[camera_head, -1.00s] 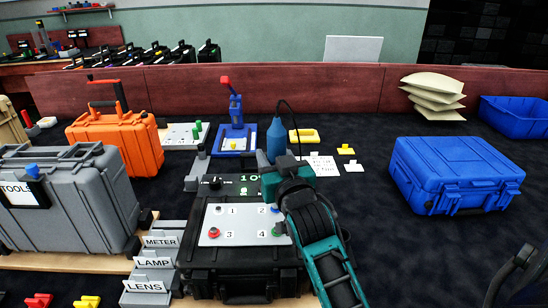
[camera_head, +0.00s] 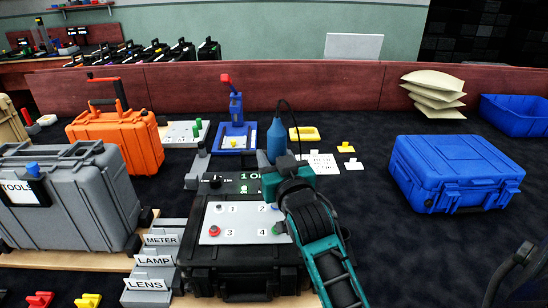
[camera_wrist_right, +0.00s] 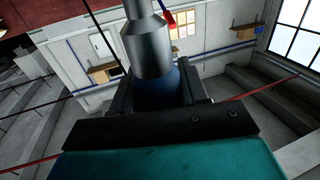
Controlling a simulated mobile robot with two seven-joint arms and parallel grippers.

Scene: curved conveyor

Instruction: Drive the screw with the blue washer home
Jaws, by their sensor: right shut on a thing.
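My right gripper (camera_head: 286,172) is shut on the blue power screwdriver (camera_head: 276,140), which stands upright with a black cable from its top. In the right wrist view the driver's blue body (camera_wrist_right: 158,88) sits between the dark fingers, with a grey metal collar (camera_wrist_right: 147,48) beyond. The light grey plate (camera_head: 243,224) on the black case carries numbers 1 to 4. A red-washer screw (camera_head: 214,230) is by 3 and a green one (camera_head: 277,231) by 4. A trace of blue (camera_head: 275,209) shows by 2, mostly behind my gripper. The driver's tip is hidden. My left gripper is out of view.
A grey toolbox (camera_head: 65,200) and label steps (camera_head: 150,290) stand left of the case. An orange case (camera_head: 118,140) and a blue press (camera_head: 236,137) are behind. A blue case (camera_head: 457,175) stands right, with clear dark surface before it.

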